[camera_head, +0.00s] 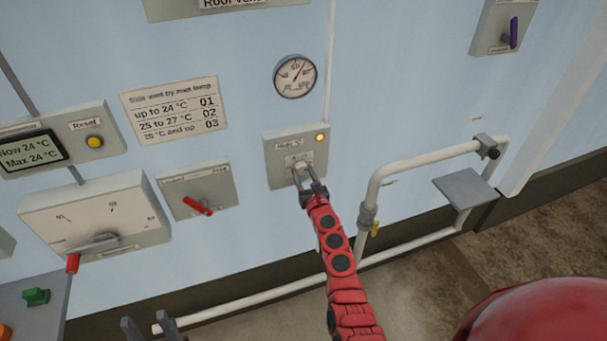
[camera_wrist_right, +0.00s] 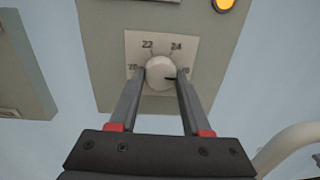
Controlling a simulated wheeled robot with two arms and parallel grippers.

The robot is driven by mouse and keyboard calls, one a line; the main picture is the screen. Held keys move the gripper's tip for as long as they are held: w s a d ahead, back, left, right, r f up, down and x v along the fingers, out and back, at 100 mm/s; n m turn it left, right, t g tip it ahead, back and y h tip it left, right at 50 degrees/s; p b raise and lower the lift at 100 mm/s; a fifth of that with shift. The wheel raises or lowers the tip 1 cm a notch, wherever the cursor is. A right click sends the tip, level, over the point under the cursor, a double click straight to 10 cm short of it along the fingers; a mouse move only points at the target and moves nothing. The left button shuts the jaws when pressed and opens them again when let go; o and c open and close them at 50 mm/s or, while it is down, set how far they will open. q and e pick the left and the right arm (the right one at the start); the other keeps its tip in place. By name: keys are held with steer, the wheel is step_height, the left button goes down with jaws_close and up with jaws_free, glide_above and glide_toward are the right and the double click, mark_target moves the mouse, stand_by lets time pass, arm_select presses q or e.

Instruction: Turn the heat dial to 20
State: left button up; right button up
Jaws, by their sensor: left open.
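The heat dial (camera_wrist_right: 159,72) is a round, pale knob on a grey wall box (camera_head: 283,174). In the right wrist view its scale shows 22 and 24 above, a partly covered number at left that looks like 20, and a partly covered one at right. The dark pointer mark points right, towards the right-hand number. My right gripper (camera_head: 308,183) has its fingers on both sides of the knob, which fills the gap between the tips; it also shows in the right wrist view (camera_wrist_right: 161,76). My left gripper (camera_head: 150,328) is open and empty at the bottom edge of the head view.
An amber lamp (camera_head: 320,138) glows on the dial's box. A gauge (camera_head: 295,76) hangs above it. A box with a red lever (camera_head: 198,206) is to the left.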

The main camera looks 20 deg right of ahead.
jaws_close()
